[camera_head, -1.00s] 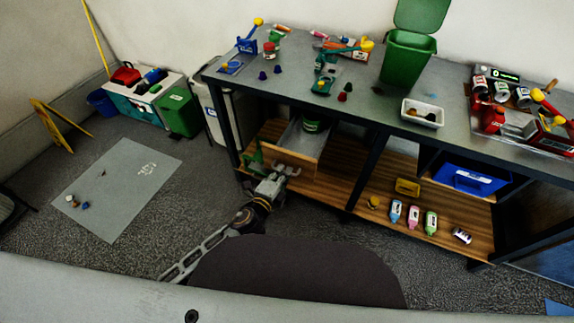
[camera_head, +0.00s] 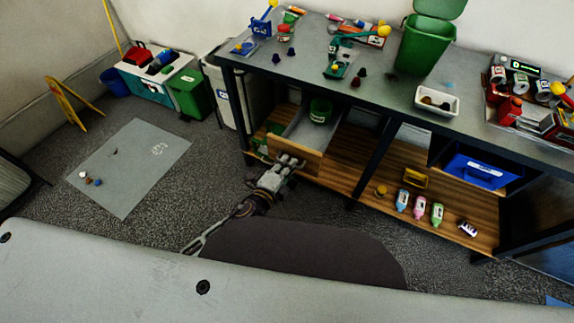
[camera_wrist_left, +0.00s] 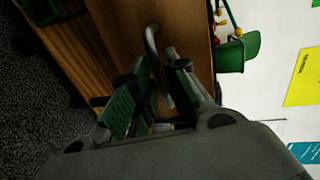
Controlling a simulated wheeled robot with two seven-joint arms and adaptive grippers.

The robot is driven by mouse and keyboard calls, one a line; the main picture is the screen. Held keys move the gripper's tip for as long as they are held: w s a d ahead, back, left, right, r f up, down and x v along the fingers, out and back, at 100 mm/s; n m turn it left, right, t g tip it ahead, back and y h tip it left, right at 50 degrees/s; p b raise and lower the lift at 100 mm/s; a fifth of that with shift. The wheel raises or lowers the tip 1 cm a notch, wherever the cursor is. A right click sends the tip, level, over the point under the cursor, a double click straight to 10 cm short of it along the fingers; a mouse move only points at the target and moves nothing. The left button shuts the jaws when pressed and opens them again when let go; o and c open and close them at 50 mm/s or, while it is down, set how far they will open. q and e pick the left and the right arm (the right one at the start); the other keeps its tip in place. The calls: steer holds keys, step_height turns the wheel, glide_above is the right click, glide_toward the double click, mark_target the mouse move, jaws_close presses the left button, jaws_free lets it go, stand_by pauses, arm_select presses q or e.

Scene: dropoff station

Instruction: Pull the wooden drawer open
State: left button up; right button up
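The wooden drawer (camera_head: 294,157) stands pulled out under the left part of the workbench, its grey inside showing from above. A green container (camera_head: 320,110) sits in it. In the left wrist view the wooden front (camera_wrist_left: 190,30) carries a curved metal handle (camera_wrist_left: 152,40). My left gripper (camera_head: 289,162) is at the drawer front. In the left wrist view its fingers (camera_wrist_left: 160,72) lie close on either side of the handle and appear shut on it. The exact contact is partly hidden by the fingers. My right gripper is out of view.
The workbench top (camera_head: 385,98) holds tools, a green bin (camera_head: 424,47) and a white tray (camera_head: 437,100). Bottles (camera_head: 420,205) and a blue crate (camera_head: 474,170) stand below at the right. Open floor with a grey mat (camera_head: 130,165) lies to the left.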

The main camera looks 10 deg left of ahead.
arm_select(q)
steer(key=shift+o, duration=0.7)
steer(key=shift+r, duration=0.15)
steer(key=shift+r, duration=0.45)
steer(key=o, duration=0.9)
steer(key=r, duration=0.2)
steer(key=w+r, duration=0.1)
steer(key=r, duration=0.4)
steer(key=shift+w+d+r, duration=0.1)
steer(key=shift+w+r, duration=0.05)
steer(key=shift+r, duration=0.15)
steer(key=shift+s+r, duration=0.6)
steer(key=shift+r, duration=0.2)
steer(key=c, duration=0.5)
steer(key=shift+s+a+r, duration=0.15)
steer(key=shift+s+a, duration=0.05)
steer(key=shift+s, duration=0.05)
steer(key=c, duration=0.4)
steer(key=shift+w+d+f, duration=0.1)
steer(key=shift+w+f, duration=0.2)
